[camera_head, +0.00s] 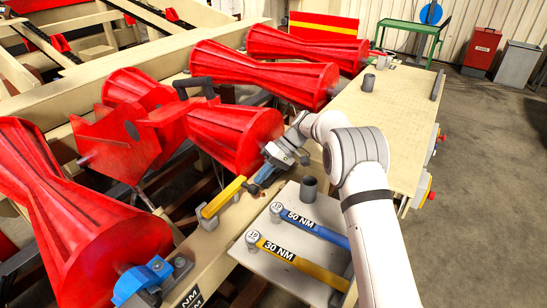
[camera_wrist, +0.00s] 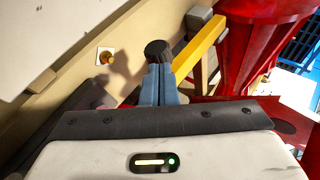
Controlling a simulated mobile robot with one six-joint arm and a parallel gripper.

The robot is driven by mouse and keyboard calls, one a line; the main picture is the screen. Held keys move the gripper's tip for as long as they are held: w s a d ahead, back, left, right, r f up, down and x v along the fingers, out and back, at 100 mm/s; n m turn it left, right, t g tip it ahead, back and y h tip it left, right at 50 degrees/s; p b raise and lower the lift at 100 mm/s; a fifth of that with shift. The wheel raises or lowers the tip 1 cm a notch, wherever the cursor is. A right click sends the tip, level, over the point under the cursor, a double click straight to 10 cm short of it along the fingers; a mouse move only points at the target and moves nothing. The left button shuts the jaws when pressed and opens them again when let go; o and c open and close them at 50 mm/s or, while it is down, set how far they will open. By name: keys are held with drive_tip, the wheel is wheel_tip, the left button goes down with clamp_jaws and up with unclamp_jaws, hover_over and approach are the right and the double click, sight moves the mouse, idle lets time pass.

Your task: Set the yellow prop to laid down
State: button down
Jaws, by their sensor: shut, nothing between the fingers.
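The yellow prop (camera_head: 223,197) is a flat yellow bar at a grey bracket (camera_head: 208,222) on the beige beam. It lies low along the beam, its free end pointing toward my gripper; I cannot tell whether it rests fully flat. In the wrist view the yellow prop (camera_wrist: 198,48) runs up and right from a dark round knob (camera_wrist: 158,50). My gripper (camera_head: 257,184) is just right of the prop's free end. Its blue fingers (camera_wrist: 160,78) are together, right at the knob, which hides their tips; I cannot tell whether they touch it.
A pale tray (camera_head: 262,260) right of the beam holds a yellow 30 NM wrench (camera_head: 300,262), a blue 50 NM wrench (camera_head: 318,229) and a grey cup (camera_head: 309,189). Large red rollers (camera_head: 235,130) stand close behind my gripper. A blue clamp (camera_head: 142,280) sits at the front.

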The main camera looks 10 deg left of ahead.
drive_tip(key=w+v, duration=0.1)
drive_tip(key=v, duration=1.1)
drive_tip(key=shift+w+f, duration=0.3)
drive_tip(key=shift+a, duration=0.1)
drive_tip(key=s+d+r+m+t+h, duration=0.2)
drive_tip(key=s+d+r+m+t, duration=0.1)
drive_tip(key=s+d+r, duration=0.5)
drive_tip(key=s+d+r+m+t+h, duration=0.1)
drive_tip(key=s+d+r+m+t, duration=0.35)
drive_tip(key=d, duration=0.45)
drive_tip(key=s+d+f+m+t+h, duration=0.1)
drive_tip(key=s+d, duration=0.5)
drive_tip(key=s, duration=0.6)
drive_tip(key=s+d+f+m+t+h, duration=0.1)
drive_tip(key=s+d+f, duration=0.3)
drive_tip(key=s, duration=0.9)
drive_tip(key=d+m+h, duration=0.1)
drive_tip(key=d, duration=0.2)
drive_tip(key=shift+s+f+h, duration=0.15)
drive_tip(key=shift+s+h, duration=0.1)
drive_tip(key=shift+h, duration=0.15)
